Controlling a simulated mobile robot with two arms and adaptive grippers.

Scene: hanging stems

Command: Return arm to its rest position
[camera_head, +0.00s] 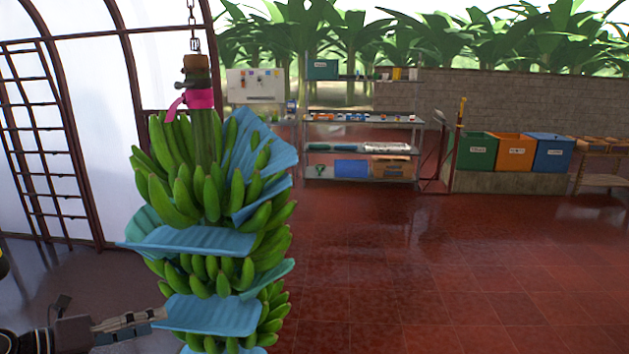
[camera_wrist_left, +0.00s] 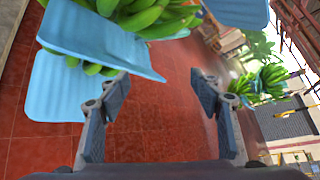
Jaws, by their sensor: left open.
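A green banana stem (camera_head: 205,190) hangs upright from a chain at left of the head view, with blue padding sheets (camera_head: 195,241) between its hands and a pink ribbon (camera_head: 190,101) near its top. My right gripper is out of view.
A metal shelf rack (camera_head: 360,135) stands at the back. Green, orange (camera_head: 514,151) and blue bins sit on a low wall at right. A ladder (camera_head: 45,150) stands at left. The red tiled floor (camera_head: 430,280) right of the stem is clear. Another banana bunch (camera_wrist_left: 270,80) shows in the wrist view.

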